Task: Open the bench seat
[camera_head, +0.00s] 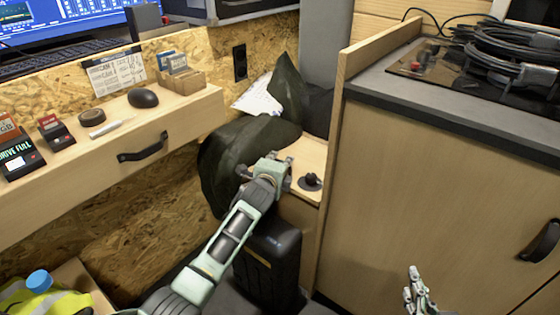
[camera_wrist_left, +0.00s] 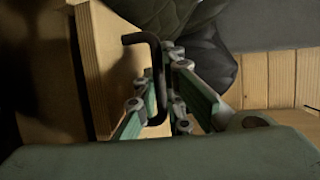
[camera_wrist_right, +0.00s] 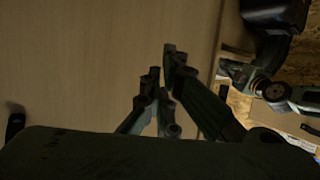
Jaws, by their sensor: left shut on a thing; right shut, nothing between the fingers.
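The bench seat (camera_head: 312,150) is a light wooden box in the narrow corner beside the tall cabinet. Its panel edge shows in the left wrist view (camera_wrist_left: 88,70). My left gripper (camera_head: 275,163) is at the bench, shut on a black bent handle (camera_wrist_left: 155,65). The fingers are around the handle's lower part and hide some of it. I cannot tell how far the lid is raised. My right gripper (camera_head: 412,275) is shut and empty, low in front of the cabinet door; it also shows in the right wrist view (camera_wrist_right: 168,85).
A dark green soft bag or cloth (camera_head: 235,155) lies on the bench against the wall. A black knob (camera_head: 310,182) sits on its right side. A black case (camera_head: 268,262) stands below. The cabinet (camera_head: 430,180) closes off the right, the desk drawer (camera_head: 110,165) the left.

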